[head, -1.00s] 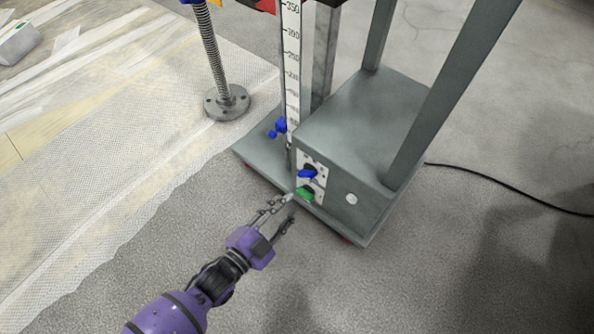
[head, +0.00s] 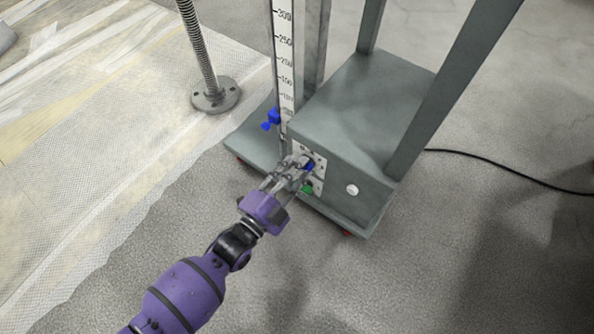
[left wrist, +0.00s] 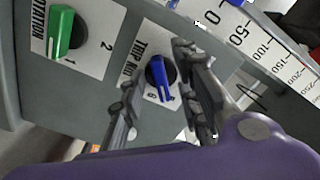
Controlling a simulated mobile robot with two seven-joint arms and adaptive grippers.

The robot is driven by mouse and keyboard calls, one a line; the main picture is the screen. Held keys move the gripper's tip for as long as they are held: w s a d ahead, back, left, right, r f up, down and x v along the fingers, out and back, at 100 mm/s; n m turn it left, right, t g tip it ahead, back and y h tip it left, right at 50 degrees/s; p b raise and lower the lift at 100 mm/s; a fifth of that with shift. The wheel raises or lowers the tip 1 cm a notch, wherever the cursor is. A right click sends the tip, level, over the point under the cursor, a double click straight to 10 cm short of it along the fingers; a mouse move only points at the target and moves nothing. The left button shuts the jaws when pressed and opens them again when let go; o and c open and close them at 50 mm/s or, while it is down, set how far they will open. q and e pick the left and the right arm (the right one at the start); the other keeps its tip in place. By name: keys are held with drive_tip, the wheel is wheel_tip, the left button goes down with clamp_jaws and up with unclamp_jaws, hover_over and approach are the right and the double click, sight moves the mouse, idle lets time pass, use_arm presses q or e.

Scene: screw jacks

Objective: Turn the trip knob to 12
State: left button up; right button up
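The trip knob is a blue lever on a black disc (left wrist: 160,80), on a white plate lettered "TRIP" in the left wrist view. In the head view the blue knob (head: 309,167) is partly hidden by my left gripper (head: 296,170). In the left wrist view the fingers of my left gripper (left wrist: 160,112) stand apart, one on each side of the blue lever, with gaps visible. A digit that looks like 6 or 9 shows near the lever's tip; 12 is not visible. My right gripper is not in view.
A green knob (left wrist: 62,30) sits on a neighbouring plate marked 1 and 2. The grey machine box (head: 372,100) has a white button (head: 352,190) and a scale post (head: 284,60). A blue clamp (head: 272,118) is on the post. A threaded screw jack (head: 215,98) stands left, a cable (head: 510,168) right.

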use_arm(q)
drive_tip(key=shift+c, duration=0.5)
clamp_jaws()
drive_tip(key=shift+n, duration=0.3)
drive_tip(key=n+p, duration=0.1)
drive_tip(key=n, duration=0.4)
drive_tip(key=n+p, duration=0.1)
drive_tip(key=n, duration=0.4)
drive_tip(key=n+p, duration=0.1)
drive_tip(key=n, duration=0.4)
drive_tip(key=shift+s+d+f, duration=0.1)
drive_tip(key=shift+s+d, duration=0.15)
drive_tip(key=shift+d, duration=0.05)
drive_tip(key=shift+n, duration=0.3)
